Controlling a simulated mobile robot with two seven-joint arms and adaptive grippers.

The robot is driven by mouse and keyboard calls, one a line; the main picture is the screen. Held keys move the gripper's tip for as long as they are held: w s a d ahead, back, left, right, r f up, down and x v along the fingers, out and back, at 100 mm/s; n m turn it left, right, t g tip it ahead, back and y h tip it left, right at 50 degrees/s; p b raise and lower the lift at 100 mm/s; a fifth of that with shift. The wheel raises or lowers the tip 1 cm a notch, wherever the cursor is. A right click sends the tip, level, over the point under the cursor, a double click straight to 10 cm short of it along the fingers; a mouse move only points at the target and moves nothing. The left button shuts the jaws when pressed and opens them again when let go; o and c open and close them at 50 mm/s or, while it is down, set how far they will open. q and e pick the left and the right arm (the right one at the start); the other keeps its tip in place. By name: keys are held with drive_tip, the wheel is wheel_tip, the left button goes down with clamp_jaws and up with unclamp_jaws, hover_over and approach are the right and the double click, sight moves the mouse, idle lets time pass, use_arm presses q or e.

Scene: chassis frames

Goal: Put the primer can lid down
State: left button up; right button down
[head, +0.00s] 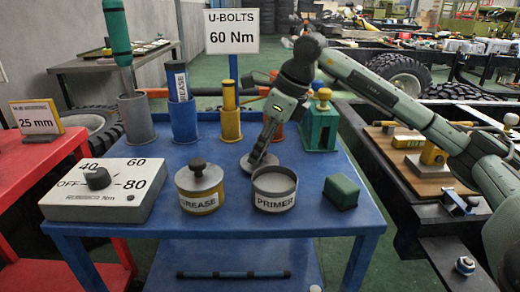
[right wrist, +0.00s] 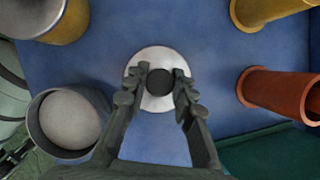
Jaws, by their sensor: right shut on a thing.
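The primer can (head: 274,190) stands open at the front of the blue table, grey inside, with a PRIMER label. It also shows at the left in the right wrist view (right wrist: 68,122). The primer can lid (head: 247,163) is a pale round disc with a dark knob, just behind the can. In the right wrist view the lid (right wrist: 158,104) is centred below the fingers. My right gripper (right wrist: 160,84) is shut on the lid's knob, a finger on each side. The lid is at or just above the tabletop; I cannot tell if it touches. My left gripper is not in view.
The grease can (head: 200,188) with its lid on stands left of the primer can. A green block (head: 341,192) is to its right. Yellow (head: 230,124) and orange (right wrist: 283,95) tubes stand behind the lid. A dial box (head: 105,190) fills the table's left. Bare blue surface surrounds the lid.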

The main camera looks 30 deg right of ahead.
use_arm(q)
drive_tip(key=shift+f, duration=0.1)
use_arm(e)
drive_tip(key=shift+f, duration=0.2)
drive_tip(key=c, duration=1.3)
unclamp_jaws()
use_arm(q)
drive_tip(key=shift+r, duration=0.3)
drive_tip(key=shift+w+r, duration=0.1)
use_arm(e)
drive_tip(key=shift+r, duration=0.2)
drive_tip(key=shift+r, duration=0.25)
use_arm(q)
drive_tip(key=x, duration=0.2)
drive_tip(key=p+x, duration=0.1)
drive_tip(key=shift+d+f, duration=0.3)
use_arm(e)
drive_tip(key=v, duration=1.1)
drive_tip(key=shift+s+r, duration=0.15)
drive_tip(key=shift+r, duration=0.15)
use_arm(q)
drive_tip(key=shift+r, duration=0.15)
